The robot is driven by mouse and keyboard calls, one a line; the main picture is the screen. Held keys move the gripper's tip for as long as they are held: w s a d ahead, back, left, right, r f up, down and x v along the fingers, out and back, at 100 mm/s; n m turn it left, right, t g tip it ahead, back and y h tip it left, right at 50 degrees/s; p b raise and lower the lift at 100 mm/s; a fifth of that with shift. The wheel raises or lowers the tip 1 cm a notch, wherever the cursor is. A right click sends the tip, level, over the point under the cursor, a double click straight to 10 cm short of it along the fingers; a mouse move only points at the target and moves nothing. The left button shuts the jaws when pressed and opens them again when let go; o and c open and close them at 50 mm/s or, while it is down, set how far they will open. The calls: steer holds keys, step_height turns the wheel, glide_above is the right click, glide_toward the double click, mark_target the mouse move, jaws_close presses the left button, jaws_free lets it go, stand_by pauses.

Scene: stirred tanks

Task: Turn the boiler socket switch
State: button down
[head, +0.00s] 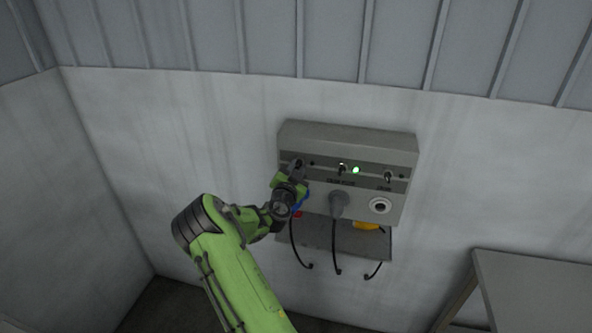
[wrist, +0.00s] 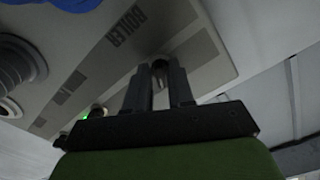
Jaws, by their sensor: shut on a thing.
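The grey control box (head: 345,135) is on the wall, with a row of switches along its front. The word BOILER (wrist: 127,27) is printed on its face in the wrist view. My gripper (head: 298,167) is at the left end of the box, in front of the leftmost switch. In the wrist view, my gripper (wrist: 158,70) has its two fingers on either side of the boiler socket switch (wrist: 161,66), a small toggle, and is shut on it. In the head view my gripper hides this switch.
A middle switch (head: 342,168) has a lit green lamp (head: 356,170) beside it; a right switch (head: 388,176) is farther along. Below are a grey plug (head: 339,205), a round socket (head: 380,205) and hanging black cables (head: 336,250). A grey table (head: 535,295) stands at lower right.

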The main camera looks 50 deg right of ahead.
steer(key=shift+f, duration=0.1)
steer(key=shift+n+b, duration=1.1)
steer(key=shift+b, duration=0.1)
steer(key=n+b, duration=0.2)
steer(key=n, duration=0.1)
steer(key=shift+n, duration=0.3)
steer(key=n+b, duration=0.2)
steer(key=n, duration=0.3)
steer(key=shift+s+n, duration=0.1)
steer(key=shift+n, duration=0.3)
steer(key=c, duration=1.2)
jaws_free()
steer(key=shift+a+b, duration=0.1)
steer(key=shift+b, duration=0.25)
